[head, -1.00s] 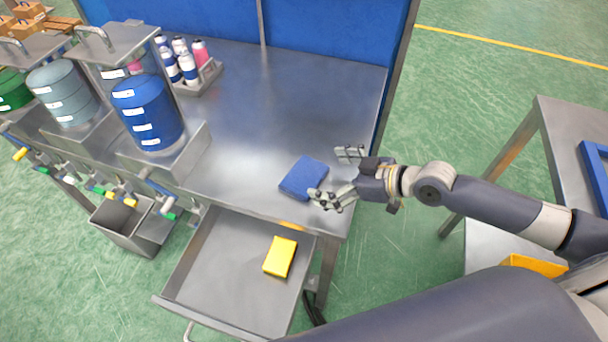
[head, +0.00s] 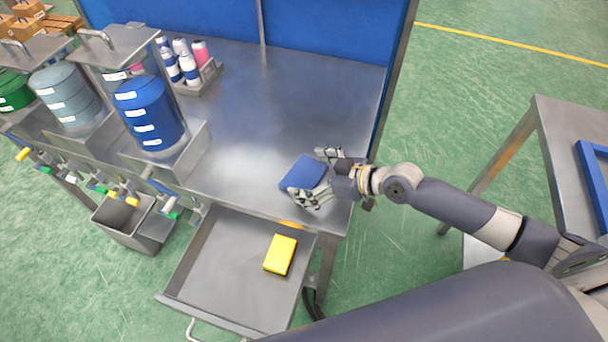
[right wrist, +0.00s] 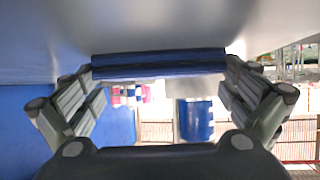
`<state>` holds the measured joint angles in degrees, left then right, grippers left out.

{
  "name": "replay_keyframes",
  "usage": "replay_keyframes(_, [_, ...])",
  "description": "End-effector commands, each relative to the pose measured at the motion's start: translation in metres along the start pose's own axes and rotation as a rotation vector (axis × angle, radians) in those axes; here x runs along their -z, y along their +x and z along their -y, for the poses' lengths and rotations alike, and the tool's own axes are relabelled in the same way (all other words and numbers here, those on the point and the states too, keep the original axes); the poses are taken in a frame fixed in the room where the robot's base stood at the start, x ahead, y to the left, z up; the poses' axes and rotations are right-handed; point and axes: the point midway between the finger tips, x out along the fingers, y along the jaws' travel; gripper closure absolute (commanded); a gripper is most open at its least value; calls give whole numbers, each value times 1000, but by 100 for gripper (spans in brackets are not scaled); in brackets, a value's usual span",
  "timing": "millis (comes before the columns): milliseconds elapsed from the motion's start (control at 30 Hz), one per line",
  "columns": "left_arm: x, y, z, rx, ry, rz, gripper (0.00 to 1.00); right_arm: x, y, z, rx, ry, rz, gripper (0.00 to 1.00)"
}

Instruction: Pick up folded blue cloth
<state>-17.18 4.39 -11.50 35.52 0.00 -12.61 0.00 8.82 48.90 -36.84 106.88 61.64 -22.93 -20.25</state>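The folded blue cloth (head: 303,173) lies flat on the steel table, near its front right corner. My right gripper (head: 308,176) is at the cloth's right end, low over the table, with its fingers apart on either side of the cloth. In the right wrist view, the cloth (right wrist: 158,64) shows as a dark blue strip between the two open fingers of the right gripper (right wrist: 160,90). I cannot tell whether the fingers touch it. My left gripper is not in view.
An open drawer (head: 215,290) below the table holds a yellow sponge-like block (head: 280,254). A blue drum (head: 148,112) stands left on the table, and a rack (head: 208,78) of bottles stands at the back. The table's middle is clear.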

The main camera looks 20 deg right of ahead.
Motion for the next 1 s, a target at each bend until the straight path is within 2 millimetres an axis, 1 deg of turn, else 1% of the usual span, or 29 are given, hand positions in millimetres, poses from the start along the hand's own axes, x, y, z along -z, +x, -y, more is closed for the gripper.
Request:
replay_keyframes(33, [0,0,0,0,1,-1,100,0,0,0,0,0,0,14])
replay_keyframes(100, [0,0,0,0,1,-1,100,0,0,0,0,1,0,29])
replay_keyframes(433, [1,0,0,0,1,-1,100,0,0,0,0,1,0,29])
replay_keyframes(567, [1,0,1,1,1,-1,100,4,-2,0,0,0,-1,29])
replay_keyframes(733, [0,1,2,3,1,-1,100,19,-10,0,0,-3,-2,29])
replay_keyframes(833, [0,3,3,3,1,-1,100,35,-19,0,-1,-4,-4,29])
replay_keyframes(867, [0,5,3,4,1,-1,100,36,-10,2,2,0,-6,29])
replay_keyframes(1000, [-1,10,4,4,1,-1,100,53,16,5,2,2,-9,29])
